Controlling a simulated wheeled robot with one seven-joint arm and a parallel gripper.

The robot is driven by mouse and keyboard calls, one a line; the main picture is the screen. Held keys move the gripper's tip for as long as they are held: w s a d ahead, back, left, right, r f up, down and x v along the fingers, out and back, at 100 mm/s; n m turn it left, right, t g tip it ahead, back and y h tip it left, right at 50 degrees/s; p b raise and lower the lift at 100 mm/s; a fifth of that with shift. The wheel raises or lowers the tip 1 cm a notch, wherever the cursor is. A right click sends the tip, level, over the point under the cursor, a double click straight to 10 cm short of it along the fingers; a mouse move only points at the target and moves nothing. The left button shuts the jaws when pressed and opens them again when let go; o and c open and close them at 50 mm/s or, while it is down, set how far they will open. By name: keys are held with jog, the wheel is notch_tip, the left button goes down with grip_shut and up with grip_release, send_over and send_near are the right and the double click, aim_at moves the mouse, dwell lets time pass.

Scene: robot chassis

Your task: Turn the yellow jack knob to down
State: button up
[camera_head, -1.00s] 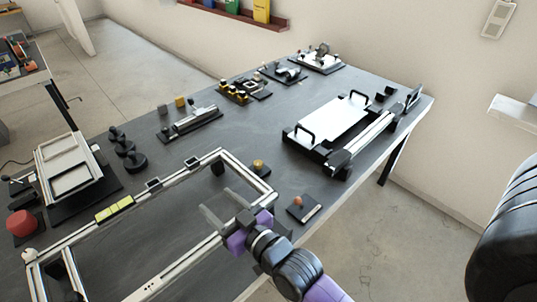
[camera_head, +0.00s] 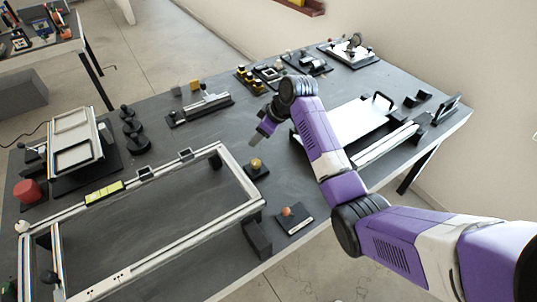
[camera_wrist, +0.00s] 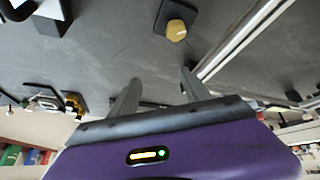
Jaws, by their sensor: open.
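The yellow jack knob (camera_head: 256,163) sits on a small black base at the right corner of the metal frame. In the wrist view the yellow jack knob (camera_wrist: 176,30) is near the top edge, ahead of the fingertips and apart from them. My gripper (camera_head: 257,139) is above the table, just behind the knob in the head view, with its fingers angled down. In the wrist view my gripper (camera_wrist: 160,78) has its two grey fingers spread, with nothing between them. The direction in which the knob is turned cannot be told.
The light metal frame (camera_head: 200,238) lies left of and in front of the knob. A small plate with an orange knob (camera_head: 286,211) is to the front right. A white-topped device with black handles (camera_head: 352,128) is right of my gripper. Bare table lies left of my gripper.

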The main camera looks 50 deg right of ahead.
aim_at(255, 162)
jog(key=shift+s+a+f+n+g+y+p, duration=0.15)
jog(key=shift+a+f+n+g+y, duration=0.3)
jog(key=shift+f, duration=1.15)
jog(key=shift+s+a+f+n+g+h+p, duration=0.15)
jog(key=shift+a+f, duration=0.45)
jog(key=shift+f, duration=0.95)
jog(key=shift+s+a+f+n+g+y+p, duration=0.15)
jog(key=shift+a+f+g+y, duration=0.3)
jog(key=shift+f, duration=1.15)
jog(key=shift+a, duration=0.1)
grip_shut()
